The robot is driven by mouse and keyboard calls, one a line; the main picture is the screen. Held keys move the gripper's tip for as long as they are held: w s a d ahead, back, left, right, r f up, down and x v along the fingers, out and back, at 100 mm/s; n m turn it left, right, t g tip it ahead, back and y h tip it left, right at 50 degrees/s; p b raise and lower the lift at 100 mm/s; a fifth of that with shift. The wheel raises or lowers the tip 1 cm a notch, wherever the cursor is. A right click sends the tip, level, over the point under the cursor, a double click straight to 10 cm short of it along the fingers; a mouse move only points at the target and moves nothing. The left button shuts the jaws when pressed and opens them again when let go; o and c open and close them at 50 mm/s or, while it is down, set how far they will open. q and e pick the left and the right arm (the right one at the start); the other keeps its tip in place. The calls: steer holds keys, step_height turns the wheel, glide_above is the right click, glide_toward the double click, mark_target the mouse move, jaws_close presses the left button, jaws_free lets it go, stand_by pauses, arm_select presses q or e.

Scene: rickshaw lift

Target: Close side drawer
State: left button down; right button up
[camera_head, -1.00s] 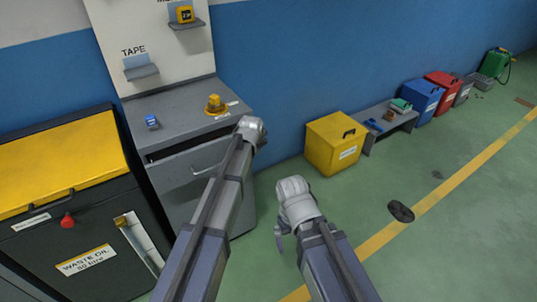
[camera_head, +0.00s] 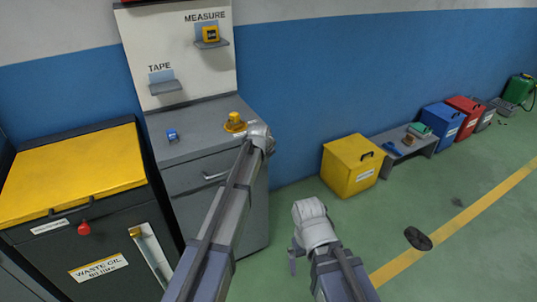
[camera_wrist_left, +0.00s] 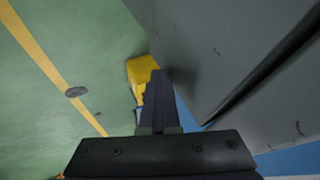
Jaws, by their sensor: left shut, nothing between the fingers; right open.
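The grey cabinet's drawer (camera_head: 200,178), with a bar handle (camera_head: 215,176), sits under the worktop. Its front looks flush or nearly flush in the head view. In the left wrist view a dark seam (camera_wrist_left: 262,78) runs between grey panels. My left arm reaches up to the cabinet's right front corner. Its fingers are hidden in the head view; in the left wrist view the left gripper (camera_wrist_left: 158,92) is shut and empty, close beside the grey surface. I cannot tell if it touches. My right gripper (camera_head: 294,262) is open and empty over the floor, right of the cabinet.
A blue tape roll (camera_head: 172,135) and a yellow object (camera_head: 235,123) are on the worktop (camera_head: 200,142). A waste oil bin (camera_head: 85,240) stands left. A yellow box (camera_head: 350,168) and low bench (camera_head: 415,150) line the wall.

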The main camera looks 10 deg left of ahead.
arm_select(q)
steer(key=shift+w+a, duration=0.15)
steer(key=shift+w, duration=0.05)
steer(key=s+d+r+p, duration=0.2)
steer(key=s+r+p, duration=0.6)
steer(key=s, duration=0.1)
steer(key=shift+s, duration=0.35)
steer(key=s+d+n+g+y+p, duration=0.1)
steer(key=s+n+g+p, duration=0.1)
steer(key=s, duration=1.5)
steer(key=s+d+n+g+y+p, duration=0.1)
steer(key=s+n+g, duration=0.3)
steer(key=s, duration=1.3)
steer(key=shift+d+f+g+p, duration=0.15)
steer(key=shift+d+g+p, duration=0.5)
steer(key=shift+g, duration=0.25)
